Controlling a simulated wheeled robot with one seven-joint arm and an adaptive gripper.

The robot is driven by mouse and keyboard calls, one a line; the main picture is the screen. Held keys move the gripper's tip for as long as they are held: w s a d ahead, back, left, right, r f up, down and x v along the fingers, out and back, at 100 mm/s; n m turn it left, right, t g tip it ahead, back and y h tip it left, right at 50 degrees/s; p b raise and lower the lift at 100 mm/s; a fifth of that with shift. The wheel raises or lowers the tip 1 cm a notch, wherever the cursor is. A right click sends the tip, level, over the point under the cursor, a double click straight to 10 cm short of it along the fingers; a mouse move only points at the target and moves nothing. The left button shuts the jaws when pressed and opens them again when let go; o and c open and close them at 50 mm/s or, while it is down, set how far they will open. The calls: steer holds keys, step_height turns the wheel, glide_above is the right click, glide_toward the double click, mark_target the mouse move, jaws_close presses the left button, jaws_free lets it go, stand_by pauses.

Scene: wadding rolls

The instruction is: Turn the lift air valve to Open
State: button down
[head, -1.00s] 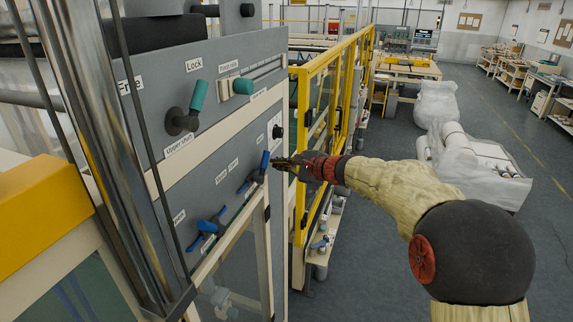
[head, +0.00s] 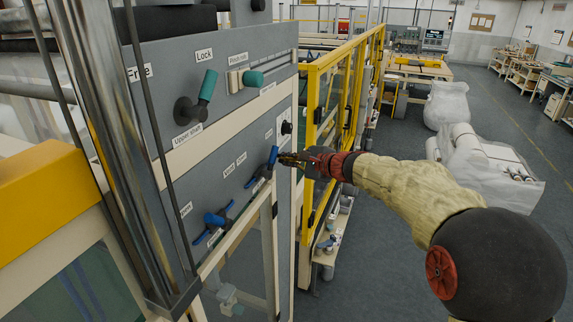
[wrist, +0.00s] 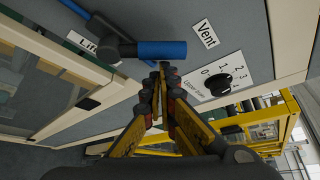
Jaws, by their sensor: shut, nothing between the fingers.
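A blue-handled valve (head: 272,157) sits on the grey panel. In the wrist view its blue grip (wrist: 162,49) points right, toward a "Vent" label (wrist: 204,34), and a partly hidden label starting "Lif" (wrist: 83,40) is on its left. My gripper (head: 285,159) is shut and empty, with its tips right beside the blue grip. In the wrist view my gripper (wrist: 163,72) is just below the grip; I cannot tell whether they touch. A second blue-handled valve (head: 214,219) is lower left on the panel.
A black knob (wrist: 221,84) on a numbered white plate is right of the valve. A teal-handled lever (head: 207,87) and a teal knob (head: 252,78) are higher up. A yellow guard frame (head: 318,95) stands behind my gripper.

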mark_target(275, 153)
steer(key=shift+s+r+n+t+b, duration=0.15)
steer(key=shift+r+n+t+b, duration=0.25)
steer(key=shift+b, duration=1.95)
steer(key=b, duration=0.3)
steer(key=shift+s+a+f+n, duration=0.1)
steer(key=shift+n, duration=0.2)
steer(key=s+n+t+b, duration=0.1)
steer(key=b, duration=0.6)
steer(key=s+r+n+t+y+b, duration=0.1)
steer(key=n+b, duration=0.1)
steer(key=b, duration=0.6)
steer(key=s+a+r+n+t+b, duration=0.1)
steer(key=n+b, duration=0.1)
steer(key=b, duration=0.5)
steer(key=shift+y+b, duration=0.3)
steer(key=shift+s+a+r+b, duration=0.1)
steer(key=shift+s+a+b, duration=0.15)
steer(key=shift+s+b, duration=0.6)
steer(key=shift+s+a+b, duration=0.2)
steer(key=shift+s+b, duration=0.2)
steer(key=shift+b, duration=0.85)
steer(key=shift+s+a+r+b, duration=0.1)
steer(key=shift+s+a+b, duration=0.15)
steer(key=shift+s+b, duration=0.6)
steer(key=shift+w, duration=0.15)
